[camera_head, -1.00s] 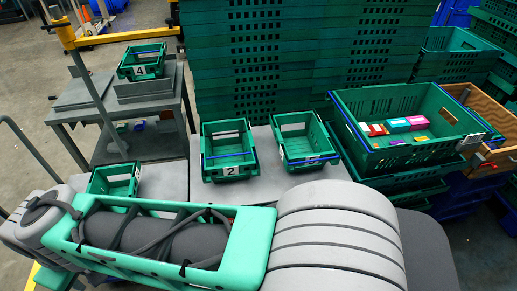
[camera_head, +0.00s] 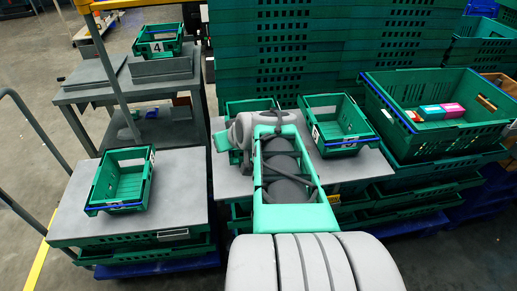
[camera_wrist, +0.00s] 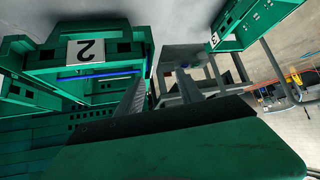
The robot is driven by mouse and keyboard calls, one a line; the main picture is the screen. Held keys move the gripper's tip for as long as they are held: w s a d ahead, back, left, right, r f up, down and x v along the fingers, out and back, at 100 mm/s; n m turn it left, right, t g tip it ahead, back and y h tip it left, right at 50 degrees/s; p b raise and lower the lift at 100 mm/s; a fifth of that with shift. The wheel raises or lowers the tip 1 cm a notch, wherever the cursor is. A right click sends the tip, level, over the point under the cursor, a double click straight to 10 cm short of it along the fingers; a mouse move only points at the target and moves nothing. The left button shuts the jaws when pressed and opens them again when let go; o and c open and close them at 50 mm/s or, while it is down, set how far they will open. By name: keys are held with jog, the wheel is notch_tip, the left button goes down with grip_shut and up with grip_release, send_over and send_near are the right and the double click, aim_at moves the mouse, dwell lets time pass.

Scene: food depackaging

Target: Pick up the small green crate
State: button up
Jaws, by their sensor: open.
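Several small green crates stand on grey tables. Crate 2 (camera_head: 250,105) is partly hidden behind my arm in the head view; in the wrist view it shows its white number plate (camera_wrist: 85,50) at upper left. Another small crate (camera_head: 340,125) stands just right of my arm. A third (camera_head: 122,183) stands alone on the left table and crate 4 (camera_head: 158,45) is at the back left. The wrist view shows crate 3 (camera_wrist: 235,25) at upper right. My gripper (camera_wrist: 160,77) is open and empty, its fingers apart beside crate 2; my arm hides it in the head view.
A large green crate (camera_head: 375,90) with several small coloured boxes stands at the right. Tall stacks of green crates (camera_head: 290,45) rise behind the middle table. The left table (camera_head: 180,185) has bare room around its crate. A grey rail (camera_head: 40,130) stands at far left.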

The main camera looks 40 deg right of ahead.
jog(key=s+d+f+m+h+b, duration=0.1)
jog(key=s+d, duration=0.1)
jog(key=d, duration=0.4)
jog(key=s+d+f+m+t+h+b, duration=0.1)
jog(key=s+d+h+b, duration=0.1)
jog(key=d, duration=0.4)
jog(key=s+d+f+m+t+h+b, duration=0.1)
jog(key=s+d+h+b, duration=0.1)
jog(key=d, duration=0.4)
jog(key=shift+s, duration=0.2)
jog(key=shift+w+d, duration=0.1)
jog(key=shift+d, duration=0.2)
jog(key=x, duration=0.7)
jog(key=shift+b, duration=0.4)
jog(key=shift+r+m, duration=0.1)
jog(key=shift+m, duration=0.2)
grip_shut()
jog(key=shift+r, duration=0.1)
